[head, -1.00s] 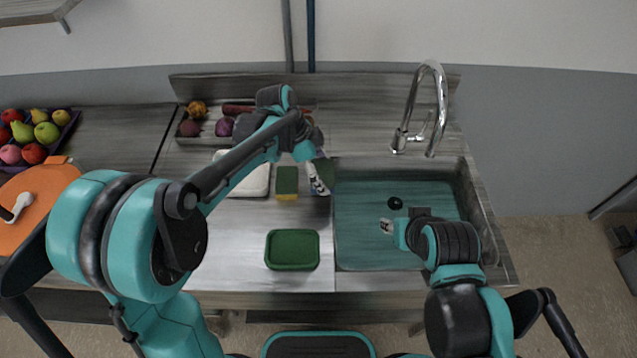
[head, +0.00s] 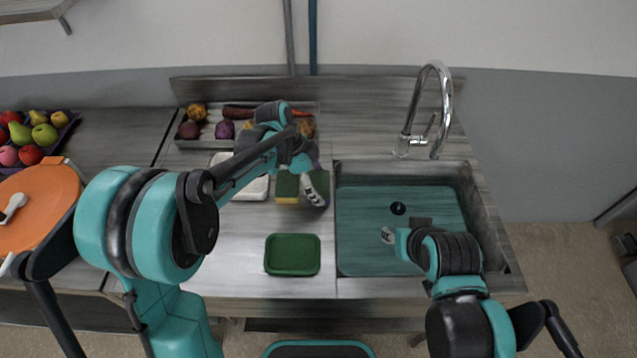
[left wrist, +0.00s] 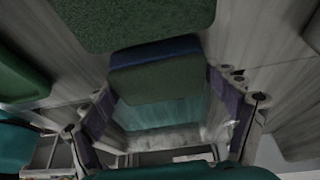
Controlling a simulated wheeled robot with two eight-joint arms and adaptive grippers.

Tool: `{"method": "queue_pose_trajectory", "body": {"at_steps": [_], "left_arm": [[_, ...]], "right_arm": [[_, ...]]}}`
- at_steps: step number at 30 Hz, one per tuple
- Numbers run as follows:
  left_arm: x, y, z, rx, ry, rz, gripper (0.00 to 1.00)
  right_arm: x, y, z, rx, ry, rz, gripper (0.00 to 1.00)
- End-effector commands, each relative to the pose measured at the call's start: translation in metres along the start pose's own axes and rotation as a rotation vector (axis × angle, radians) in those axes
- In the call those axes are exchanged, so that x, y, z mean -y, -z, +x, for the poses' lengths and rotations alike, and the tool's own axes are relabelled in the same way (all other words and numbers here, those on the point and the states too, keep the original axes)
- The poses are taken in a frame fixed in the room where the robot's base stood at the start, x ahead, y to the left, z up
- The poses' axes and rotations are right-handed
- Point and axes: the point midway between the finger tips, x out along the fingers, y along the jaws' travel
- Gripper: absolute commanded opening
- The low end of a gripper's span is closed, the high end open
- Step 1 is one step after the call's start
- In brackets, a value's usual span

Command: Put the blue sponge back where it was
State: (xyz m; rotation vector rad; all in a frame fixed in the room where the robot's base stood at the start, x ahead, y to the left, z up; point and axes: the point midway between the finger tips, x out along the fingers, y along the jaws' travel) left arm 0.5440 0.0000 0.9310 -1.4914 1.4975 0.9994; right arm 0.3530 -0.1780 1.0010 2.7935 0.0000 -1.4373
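The blue sponge (left wrist: 155,75) has a dark green top and a blue edge in the left wrist view. In the head view its green top (head: 321,181) shows beside my left gripper (head: 313,190), left of the sink. My left gripper (left wrist: 165,110) has its purple finger pads at either side of the sponge and appears closed on it. A yellow sponge with a green top (head: 287,186) lies just left of it. My right gripper (head: 388,235) is over the sink; its fingers are too small to tell their opening.
A green tray (head: 292,273) sits on the counter in front of the sponges. A white dish (head: 250,188) and a vegetable tray (head: 178,140) are behind and left. The sink (head: 345,263) with its tap (head: 445,100) is at right. Counter left of the green tray is clear.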

Motion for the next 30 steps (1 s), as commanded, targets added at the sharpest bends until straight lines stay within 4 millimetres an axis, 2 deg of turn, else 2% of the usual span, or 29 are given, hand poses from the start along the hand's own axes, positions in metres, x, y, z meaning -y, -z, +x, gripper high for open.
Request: {"method": "queue_pose_trajectory", "body": {"at_steps": [10, 14, 17, 24, 30], "left_arm": [[0.000, 0.000, -0.001, 0.000, 0.000, 0.000, 1.00], [0.000, 0.002, -0.009, 0.000, 0.000, -0.001, 1.00], [0.000, 0.002, -0.025, 0.000, 0.001, -0.003, 1.00], [0.000, 0.002, -0.080, 0.000, 0.001, -0.003, 1.00], [0.000, 0.002, -0.112, 0.000, 0.001, -0.002, 1.00]], "right_arm": [[0.000, 0.000, -0.001, 0.000, 0.000, 0.000, 0.40], [0.000, 0.003, -0.004, 0.000, 0.000, 0.000, 0.40], [0.000, 0.007, -0.009, 0.000, 0.000, 0.000, 0.40], [0.000, 0.018, -0.024, 0.000, 0.000, 0.000, 0.40], [0.000, 0.023, -0.032, 0.000, 0.000, 0.000, 0.40]]}}
